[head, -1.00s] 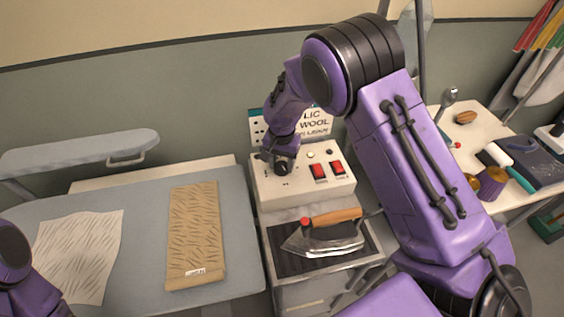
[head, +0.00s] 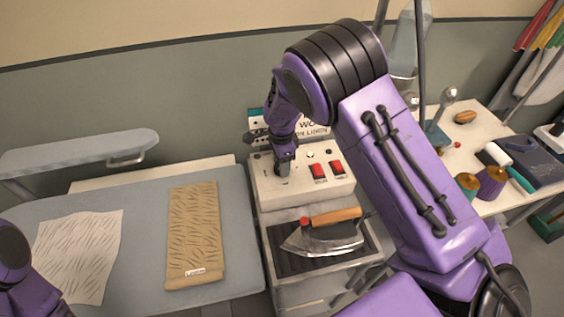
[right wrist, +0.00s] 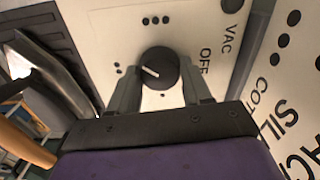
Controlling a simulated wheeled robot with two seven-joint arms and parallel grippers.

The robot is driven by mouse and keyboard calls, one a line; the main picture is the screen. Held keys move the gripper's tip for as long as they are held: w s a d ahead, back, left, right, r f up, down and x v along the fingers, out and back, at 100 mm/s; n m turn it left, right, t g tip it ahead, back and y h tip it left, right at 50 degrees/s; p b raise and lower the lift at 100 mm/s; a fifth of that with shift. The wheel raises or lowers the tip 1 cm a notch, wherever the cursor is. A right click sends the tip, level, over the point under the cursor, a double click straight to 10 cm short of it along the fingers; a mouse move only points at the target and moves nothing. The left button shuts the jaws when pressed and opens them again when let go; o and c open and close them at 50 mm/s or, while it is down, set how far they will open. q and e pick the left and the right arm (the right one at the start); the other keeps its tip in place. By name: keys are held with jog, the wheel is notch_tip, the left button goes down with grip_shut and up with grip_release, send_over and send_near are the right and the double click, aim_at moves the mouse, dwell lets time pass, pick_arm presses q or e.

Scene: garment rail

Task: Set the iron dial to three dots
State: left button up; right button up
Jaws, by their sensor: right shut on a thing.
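The iron dial is a round black knob (right wrist: 158,66) with a white pointer line, on the pale control box (head: 263,192). In the right wrist view, one dot, two dots (right wrist: 118,68) and three dots (right wrist: 155,20) are marked around it, with OFF on the right. The pointer points left, roughly toward the two dots. My right gripper (right wrist: 161,78) is shut on the dial, with a finger on each side of it. In the head view the right gripper (head: 283,169) is at the box's left part and hides the dial. My left gripper is out of view.
Two red switches (head: 319,171) sit right of the dial on the box. The iron (head: 330,240) with a wooden handle rests on a dark pad in front. The ironing board (head: 237,240) with cloths lies left. A side table (head: 490,130) with small items stands right.

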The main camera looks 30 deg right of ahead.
jog(key=m, duration=0.5)
jog(key=shift+s+a+f, duration=0.1)
jog(key=shift+s+f, duration=0.15)
jog(key=shift+f, duration=0.05)
jog(key=shift+m, duration=2.5)
jog(key=o, duration=1.1)
jog(key=shift+c, duration=0.2)
jog(key=shift+w+r, duration=0.1)
jog(key=shift+w, duration=0.1)
